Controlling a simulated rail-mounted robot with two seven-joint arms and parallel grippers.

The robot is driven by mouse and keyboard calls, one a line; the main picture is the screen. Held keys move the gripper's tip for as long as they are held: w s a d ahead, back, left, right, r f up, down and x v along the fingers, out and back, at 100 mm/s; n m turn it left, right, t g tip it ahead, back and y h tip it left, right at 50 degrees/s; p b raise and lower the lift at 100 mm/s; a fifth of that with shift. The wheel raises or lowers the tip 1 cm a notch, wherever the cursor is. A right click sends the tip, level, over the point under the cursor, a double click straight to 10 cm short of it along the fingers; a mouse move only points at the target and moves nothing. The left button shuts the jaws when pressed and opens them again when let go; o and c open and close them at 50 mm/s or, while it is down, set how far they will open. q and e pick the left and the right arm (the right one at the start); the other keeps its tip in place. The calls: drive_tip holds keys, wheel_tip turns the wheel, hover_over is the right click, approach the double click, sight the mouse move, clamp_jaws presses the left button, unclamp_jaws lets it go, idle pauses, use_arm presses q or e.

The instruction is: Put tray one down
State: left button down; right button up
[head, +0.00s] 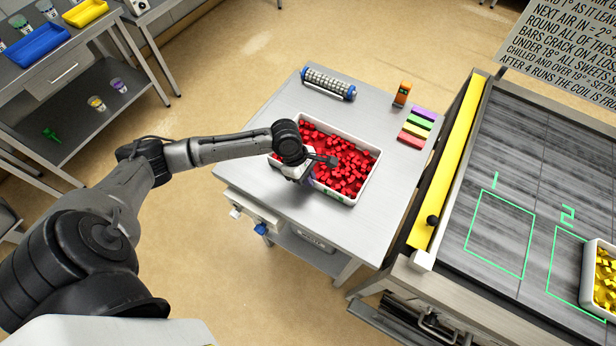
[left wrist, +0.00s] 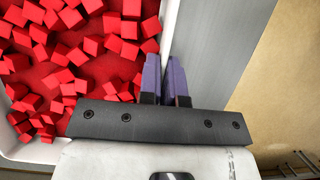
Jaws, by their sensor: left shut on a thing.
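A white tray (head: 367,181) filled with red cubes (head: 345,165) is at the steel table, over the middle of its top. I cannot tell for sure whether its bottom touches the tabletop. My left gripper (head: 309,179) is at the tray's near long wall. In the left wrist view, its purple fingers (left wrist: 165,78) stand on either side of the tray wall (left wrist: 168,25), shut on it, with red cubes (left wrist: 70,55) to the left. The arm hides part of the tray's left side. My right gripper is in neither view.
On the steel table (head: 262,178) stand a blue-ended roller (head: 328,83), an orange device (head: 402,93) and coloured bars (head: 417,127). To the right, a dark belt surface (head: 480,270) has green outlines marked 1 and 2. Outline 1 is empty; a tray of yellow pieces (head: 590,275) overlaps outline 2.

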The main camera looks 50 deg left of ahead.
use_arm(q)
drive_tip(key=shift+w, duration=0.1)
idle(0.3)
drive_tip(key=c, duration=1.6)
unclamp_jaws()
drive_tip(key=shift+f, duration=0.15)
drive_tip(key=o, duration=0.3)
